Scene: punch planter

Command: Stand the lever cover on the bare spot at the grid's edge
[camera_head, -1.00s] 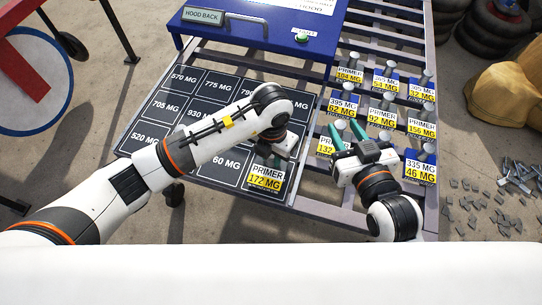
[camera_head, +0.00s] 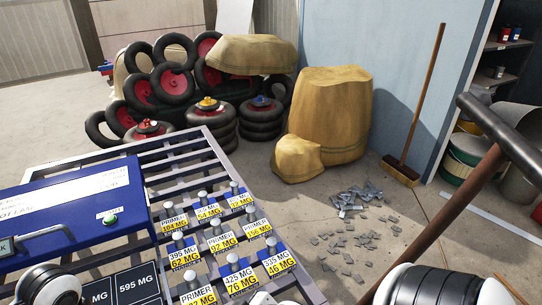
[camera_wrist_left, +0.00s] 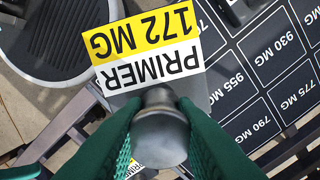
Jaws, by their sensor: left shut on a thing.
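My left gripper (camera_wrist_left: 155,140) shows in the left wrist view, its green fingers shut on the grey knob of a block. The block (camera_wrist_left: 208,65) bears a white and yellow label reading PRIMER 172 MG. It is held near the dark printed board (camera_wrist_left: 255,70) with its MG cells. In the head view several similar knobbed, labelled blocks stand on the slatted grid, such as the 335 MG block (camera_head: 274,262). The slatted grid (camera_head: 168,152) has bare slats at its far side. I cannot tell which piece is the lever cover. My right gripper's fingers are out of view.
A blue hood (camera_head: 70,215) covers the grid's left part. Tyre stacks hold items with red (camera_head: 148,126), yellow (camera_head: 208,103) and blue (camera_head: 261,101) tops. Tan sacks (camera_head: 330,110), a broom (camera_head: 398,170), metal scraps (camera_head: 358,200) and a hammer-like tool (camera_head: 470,185) are on the right.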

